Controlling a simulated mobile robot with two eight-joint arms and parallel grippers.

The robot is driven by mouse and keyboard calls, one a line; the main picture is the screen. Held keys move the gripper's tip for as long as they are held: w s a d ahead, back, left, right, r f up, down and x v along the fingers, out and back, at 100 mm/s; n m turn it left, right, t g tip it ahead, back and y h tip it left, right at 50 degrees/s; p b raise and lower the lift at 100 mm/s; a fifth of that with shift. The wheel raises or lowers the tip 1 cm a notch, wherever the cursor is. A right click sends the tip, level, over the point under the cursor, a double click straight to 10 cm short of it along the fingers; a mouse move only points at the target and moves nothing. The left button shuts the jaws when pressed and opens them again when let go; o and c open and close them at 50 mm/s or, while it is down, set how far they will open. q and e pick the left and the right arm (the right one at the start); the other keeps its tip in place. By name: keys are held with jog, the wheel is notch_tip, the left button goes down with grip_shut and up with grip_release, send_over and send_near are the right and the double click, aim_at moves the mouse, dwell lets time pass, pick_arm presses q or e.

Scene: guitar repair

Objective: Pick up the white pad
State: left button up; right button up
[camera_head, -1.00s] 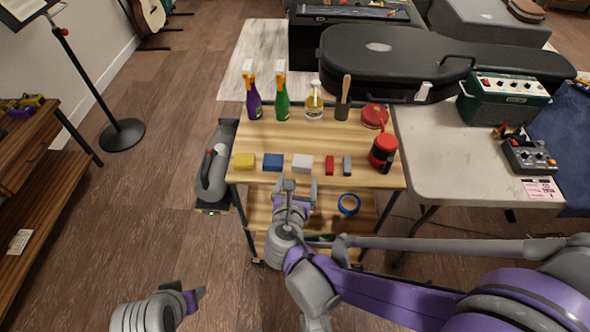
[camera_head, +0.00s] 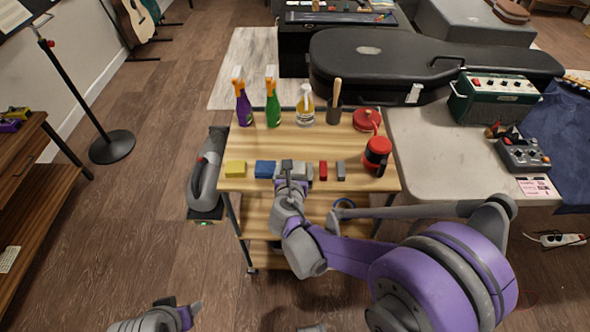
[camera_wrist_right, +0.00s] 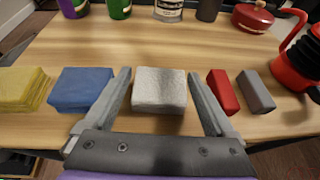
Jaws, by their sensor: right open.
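The white pad (camera_wrist_right: 160,88) lies on the wooden cart top in the right wrist view, between the blue pad and the red block. In the head view my right gripper covers most of it. My right gripper (camera_wrist_right: 160,100) is open, with one finger on each side of the white pad. The left finger is close to the blue pad (camera_wrist_right: 82,89); I cannot tell whether either finger touches a pad. It also shows in the head view (camera_head: 294,172). My left gripper (camera_head: 188,312) is low at the bottom of the head view; its jaws are unclear.
A yellow pad (camera_wrist_right: 22,89), a red block (camera_wrist_right: 222,92) and a grey block (camera_wrist_right: 256,91) share the row. Spray bottles (camera_head: 272,100) and a red-and-black container (camera_head: 377,155) stand on the cart (camera_head: 240,143). A table (camera_head: 440,165) adjoins at right.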

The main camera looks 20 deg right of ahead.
jog(key=c, duration=1.1)
